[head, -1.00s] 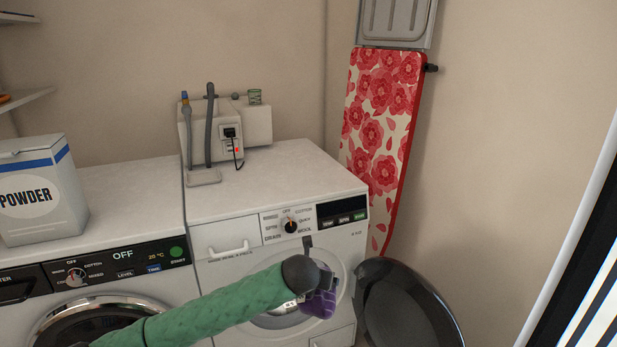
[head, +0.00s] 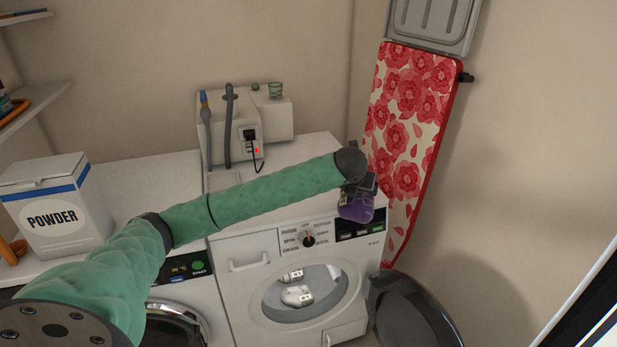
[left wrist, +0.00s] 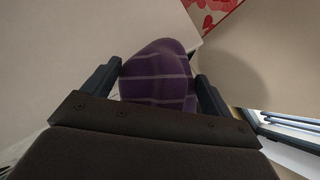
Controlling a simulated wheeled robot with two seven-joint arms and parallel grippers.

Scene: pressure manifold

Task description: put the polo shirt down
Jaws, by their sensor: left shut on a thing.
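My left gripper (head: 358,190) is shut on the purple polo shirt (head: 356,208), which is bunched up and hangs below the fingers. They are in front of the right washing machine's top right corner, above its open door. In the left wrist view the striped purple shirt (left wrist: 160,75) sits between the two fingers of the gripper (left wrist: 160,80). My right gripper is in neither view.
The right washing machine (head: 245,285) has its round door (head: 415,315) open, with white items (head: 297,295) in the drum. A powder box (head: 55,205) stands on the left. A floral ironing board (head: 408,130) leans at the wall. The machine's top is partly clear.

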